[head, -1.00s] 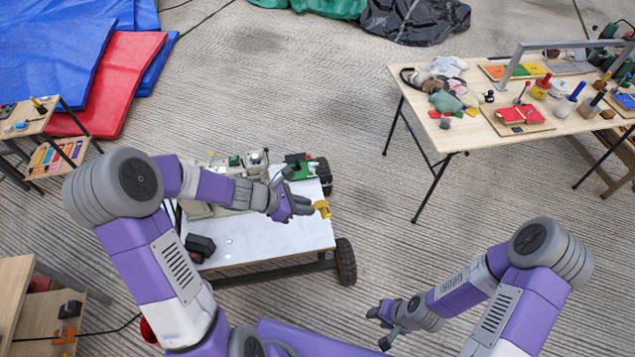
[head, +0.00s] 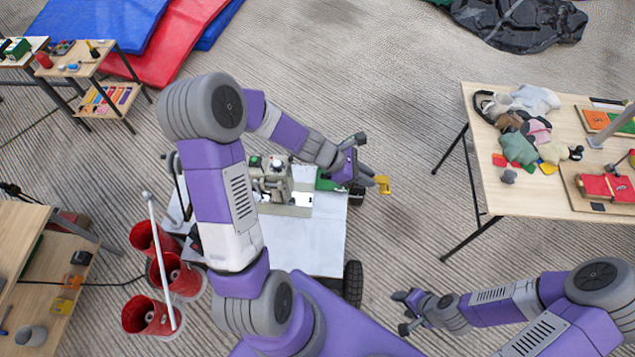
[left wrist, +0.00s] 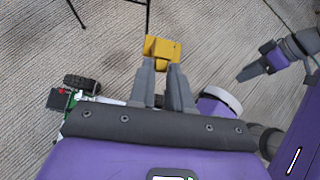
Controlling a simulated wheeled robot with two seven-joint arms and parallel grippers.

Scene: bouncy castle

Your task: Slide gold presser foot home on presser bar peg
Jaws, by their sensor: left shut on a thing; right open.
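The gold presser foot (head: 383,185) is a small yellow block-like piece. My left gripper (head: 372,180) is shut on it and holds it out past the right edge of the white-topped cart, with floor behind it. In the left wrist view the foot (left wrist: 162,50) juts out beyond the fingertips (left wrist: 160,70). A pale sewing machine (head: 271,180) stands on the cart, left of my left gripper. My left arm covers part of the cart. I cannot make out the presser bar peg. My right gripper (head: 404,312) is open and empty, low over the floor right of the cart.
The white cart top (head: 318,240) has bare room in front of the machine. Red buckets (head: 150,315) stand at lower left. A wooden table (head: 480,205) with toys and a red item is at right. Floor between cart and table is clear.

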